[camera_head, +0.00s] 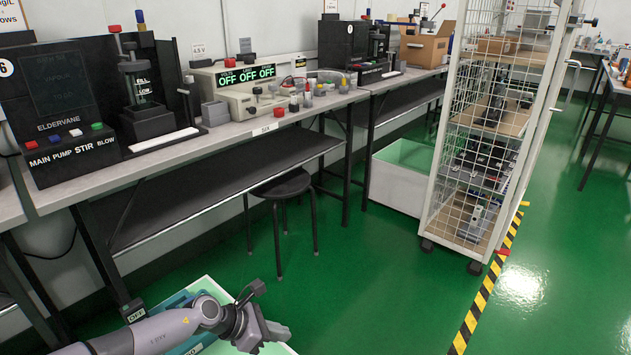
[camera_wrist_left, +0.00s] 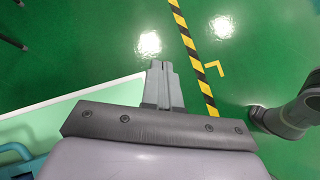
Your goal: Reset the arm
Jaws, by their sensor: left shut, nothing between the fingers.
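My left arm (camera_head: 165,330) comes in at the bottom left of the head view, low in front of the bench. My left gripper (camera_head: 277,331) is at its end, pointing right, shut and empty. In the left wrist view its fingers (camera_wrist_left: 160,66) lie together, with green floor beyond them. A grey rounded arm link shows at the right edge of the left wrist view. My right gripper is not in view.
A workbench (camera_head: 225,150) carries an Eldervane tester (camera_head: 60,120) and a power supply reading OFF (camera_head: 240,85). A black stool (camera_head: 283,186) stands below. A wire cage cart (camera_head: 490,130) stands right, beside yellow-black floor tape (camera_head: 487,287).

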